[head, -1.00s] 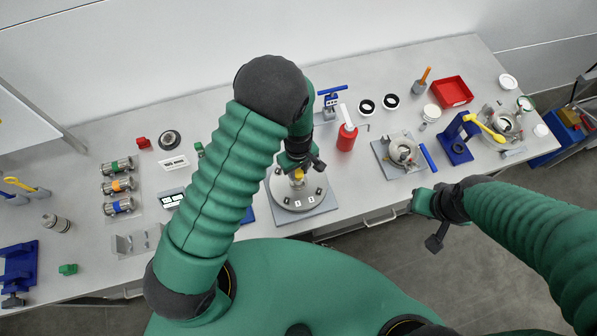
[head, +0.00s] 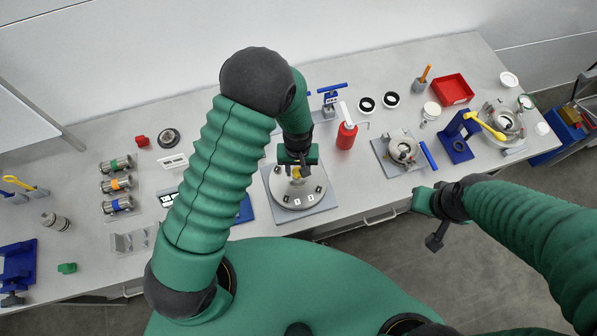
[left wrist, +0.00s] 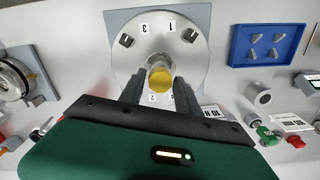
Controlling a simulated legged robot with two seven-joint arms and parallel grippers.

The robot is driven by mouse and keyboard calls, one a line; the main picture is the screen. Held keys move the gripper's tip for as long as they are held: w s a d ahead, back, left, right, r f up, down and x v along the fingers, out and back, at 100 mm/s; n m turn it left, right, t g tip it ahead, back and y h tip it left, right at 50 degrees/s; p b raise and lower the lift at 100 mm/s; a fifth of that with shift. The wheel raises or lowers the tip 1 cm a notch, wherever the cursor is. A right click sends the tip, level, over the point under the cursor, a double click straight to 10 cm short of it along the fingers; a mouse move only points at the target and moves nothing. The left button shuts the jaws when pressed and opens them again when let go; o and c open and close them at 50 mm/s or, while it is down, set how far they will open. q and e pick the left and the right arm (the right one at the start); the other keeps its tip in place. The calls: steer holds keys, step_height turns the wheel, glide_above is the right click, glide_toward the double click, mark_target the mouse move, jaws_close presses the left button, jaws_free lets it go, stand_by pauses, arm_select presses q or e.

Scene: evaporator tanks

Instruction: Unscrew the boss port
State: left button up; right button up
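A round pale metal disc (head: 281,196) with numbered tags lies on a grey square plate (head: 325,203) on the bench. A yellow part (left wrist: 160,78), seemingly the boss port, sits at the disc's hub, and its top shows in the head view (head: 297,172). My left gripper (left wrist: 160,88) points down over the hub. Its two dark fingers are apart, one on each side of the yellow part in the left wrist view; I cannot tell whether they touch it. My right gripper (head: 436,240) hangs off the bench's front edge, away from the disc; its opening is unclear.
A red bottle (head: 346,136) stands right of the disc, and a clamp fixture (head: 403,151) is further right. A blue tray (left wrist: 265,44) with small grey pieces lies beside the plate.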

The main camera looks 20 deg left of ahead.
arm_select(q)
steer(key=m, duration=0.4)
steer(key=shift+m, duration=0.4)
steer(key=m, duration=0.3)
steer(key=m+p, duration=0.1)
steer(key=m, duration=0.5)
steer(key=shift+r+m+p, duration=0.15)
steer(key=shift+m+p, duration=0.15)
steer(key=shift+m, duration=0.6)
steer(key=m, duration=0.3)
steer(key=shift+p, duration=0.3)
steer(key=m+p, duration=0.1)
steer(key=m, duration=0.2)
steer(key=shift+m+p, duration=0.3)
steer(key=shift+m, duration=0.6)
jaws_close()
